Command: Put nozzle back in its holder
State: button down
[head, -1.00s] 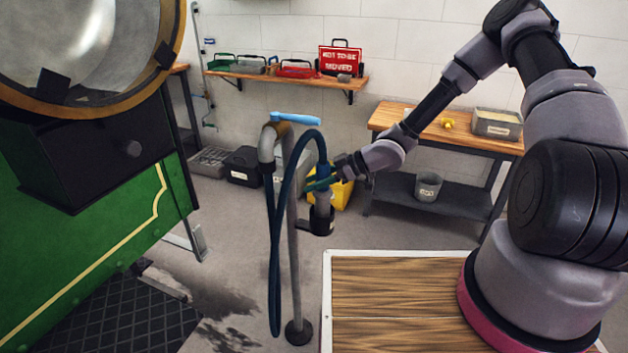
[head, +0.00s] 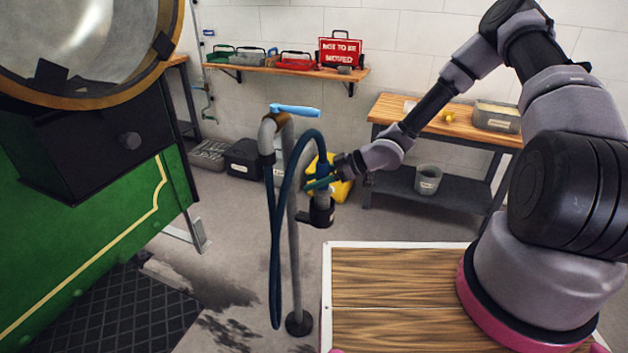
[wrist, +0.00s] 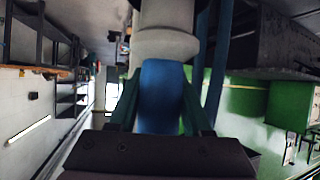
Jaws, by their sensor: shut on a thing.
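The nozzle (head: 323,194) has a grey lower body and a blue upper part, with the dark blue hose (head: 285,200) looping over to the standpipe (head: 293,240). My gripper (head: 318,182) is shut on the blue part from the right, its green fingers on either side. In the wrist view the blue part of the nozzle (wrist: 161,95) sits between my fingers, its grey body beyond. The nozzle is upright, and its lower end meets the mouth of the black cup holder (head: 321,213) on the standpipe. How deep it sits is hidden by the rim.
A blue lever (head: 294,110) tops the standpipe. The green tram (head: 70,240) stands at left. A wooden deck (head: 390,285) is at lower right. A workbench (head: 450,125), a yellow container (head: 342,187) and a wall shelf (head: 290,75) are behind. Wet floor lies left of the post.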

jog(key=shift+c, duration=1.3)
grip_release()
jog(key=v, duration=1.1)
